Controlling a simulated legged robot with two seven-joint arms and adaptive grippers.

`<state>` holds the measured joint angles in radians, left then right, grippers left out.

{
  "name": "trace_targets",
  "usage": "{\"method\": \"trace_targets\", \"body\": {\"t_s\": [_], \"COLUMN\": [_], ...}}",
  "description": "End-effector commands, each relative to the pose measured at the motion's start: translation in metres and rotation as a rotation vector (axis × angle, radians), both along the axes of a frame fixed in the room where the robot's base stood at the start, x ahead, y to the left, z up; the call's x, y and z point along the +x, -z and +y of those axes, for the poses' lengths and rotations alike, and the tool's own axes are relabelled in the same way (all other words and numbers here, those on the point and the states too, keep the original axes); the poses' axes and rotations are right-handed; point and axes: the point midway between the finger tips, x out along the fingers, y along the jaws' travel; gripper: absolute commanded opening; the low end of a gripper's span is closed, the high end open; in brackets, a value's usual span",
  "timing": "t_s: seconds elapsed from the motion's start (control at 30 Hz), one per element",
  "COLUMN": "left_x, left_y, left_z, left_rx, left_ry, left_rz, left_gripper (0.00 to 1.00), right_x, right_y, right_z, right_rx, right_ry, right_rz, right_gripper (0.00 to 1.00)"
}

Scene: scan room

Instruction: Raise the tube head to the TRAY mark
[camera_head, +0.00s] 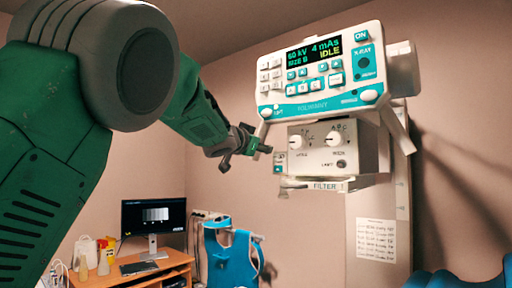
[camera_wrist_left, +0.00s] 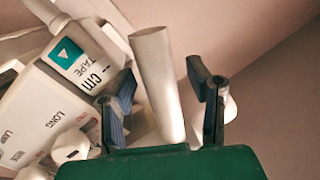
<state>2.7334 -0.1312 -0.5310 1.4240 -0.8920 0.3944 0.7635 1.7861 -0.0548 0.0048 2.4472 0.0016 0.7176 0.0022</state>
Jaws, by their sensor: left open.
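The tube head (camera_head: 325,150) hangs at right of centre in the head view, with a lit panel (camera_head: 322,75) reading 60 kV, 4 mAs, IDLE. Below the panel are two knobs and a FILTER slot. My left gripper (camera_head: 247,153) is at the tube head's left side. In the left wrist view my left gripper (camera_wrist_left: 166,108) is open, with a pale grey bar (camera_wrist_left: 157,85) between its fingers; I cannot tell whether they touch it. A teal-and-white TAPE cm label (camera_wrist_left: 80,60) is beside the left finger. I cannot make out a TRAY mark. My right gripper is not in view.
A pale column (camera_head: 402,180) stands behind the tube head, with a printed sheet (camera_head: 376,240) below. A wooden desk (camera_head: 140,275) with a monitor (camera_head: 153,217) is at lower left. A blue apron (camera_head: 228,255) hangs on a rack. Something blue (camera_head: 460,278) fills the lower right corner.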

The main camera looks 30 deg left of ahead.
Motion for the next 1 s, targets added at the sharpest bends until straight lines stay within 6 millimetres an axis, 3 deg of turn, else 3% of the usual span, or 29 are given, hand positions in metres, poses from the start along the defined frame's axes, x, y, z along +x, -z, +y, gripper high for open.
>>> {"method": "trace_targets", "body": {"t_s": [0.17,0.5,0.73,1.0], "left_x": [-0.022,-0.092,-0.110,-0.115], "left_y": [-0.001,0.001,0.003,0.002], "left_z": [-0.003,-0.013,-0.015,-0.015], "left_rx": [-0.001,0.003,0.003,0.000], "left_ry": [-0.001,-0.002,-0.002,0.000], "left_rz": [-0.001,0.002,0.004,0.002], "left_gripper": [0.45,0.45,0.45,0.45], "right_x": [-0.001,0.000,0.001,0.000], "right_y": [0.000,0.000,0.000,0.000], "right_z": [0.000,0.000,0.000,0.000], "right_rx": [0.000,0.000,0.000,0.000], "right_ry": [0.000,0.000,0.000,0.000], "right_rz": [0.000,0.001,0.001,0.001], "right_gripper": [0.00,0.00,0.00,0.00]}}
